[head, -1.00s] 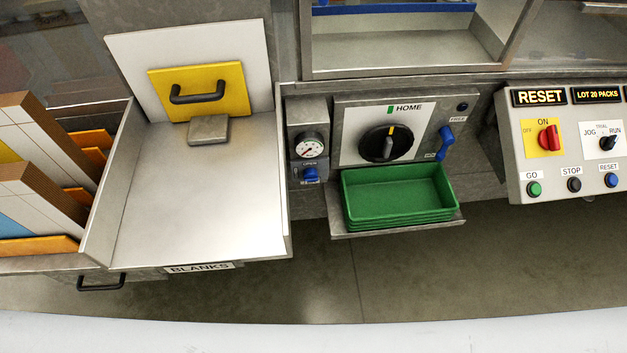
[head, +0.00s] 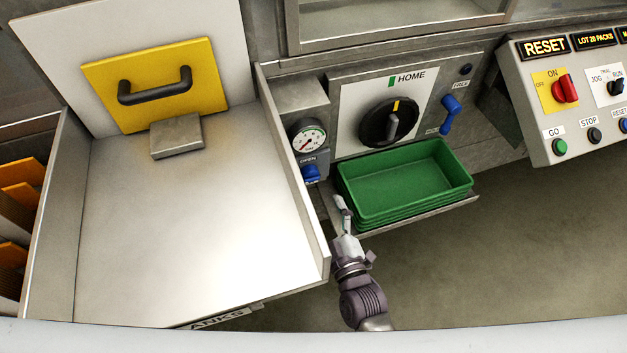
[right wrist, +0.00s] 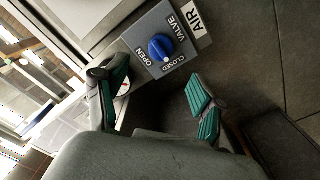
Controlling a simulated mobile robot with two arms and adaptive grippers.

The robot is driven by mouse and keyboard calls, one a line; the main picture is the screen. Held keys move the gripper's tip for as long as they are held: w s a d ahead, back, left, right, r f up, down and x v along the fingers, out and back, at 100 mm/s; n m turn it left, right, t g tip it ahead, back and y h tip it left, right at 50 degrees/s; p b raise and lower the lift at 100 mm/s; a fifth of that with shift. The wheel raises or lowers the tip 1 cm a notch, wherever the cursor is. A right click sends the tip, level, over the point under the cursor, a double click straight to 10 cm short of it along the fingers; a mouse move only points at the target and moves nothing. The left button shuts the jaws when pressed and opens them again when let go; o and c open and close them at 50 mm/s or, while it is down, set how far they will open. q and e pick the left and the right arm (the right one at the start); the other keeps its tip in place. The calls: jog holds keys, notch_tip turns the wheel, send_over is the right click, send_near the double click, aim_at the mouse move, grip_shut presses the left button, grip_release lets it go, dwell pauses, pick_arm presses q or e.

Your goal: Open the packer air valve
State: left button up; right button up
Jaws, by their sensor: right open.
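The packer air valve is a blue knob (head: 310,173) on a small grey box under a round pressure gauge (head: 308,137), left of the green trays. In the right wrist view the blue knob (right wrist: 160,47) sits on a grey plate lettered OPEN, CLOSED and AIR VALVE. My left gripper is not in view.
The steel blanks tray (head: 190,230) has a raised side wall close to the left of my gripper. Stacked green trays (head: 405,185) on a shelf lie close to its right. A black dial (head: 390,122) and blue lever (head: 450,113) are above. A control panel (head: 575,100) stands right.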

aim_at(313, 181)
jog(key=x, duration=0.8)
jog(key=shift+f, duration=0.1)
jog(key=shift+w+a, duration=0.2)
jog(key=shift+w, duration=0.3)
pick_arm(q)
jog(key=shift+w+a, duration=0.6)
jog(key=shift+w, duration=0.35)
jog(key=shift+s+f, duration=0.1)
pick_arm(e)
jog(key=shift+c, duration=0.7)
jog(key=c, duration=1)
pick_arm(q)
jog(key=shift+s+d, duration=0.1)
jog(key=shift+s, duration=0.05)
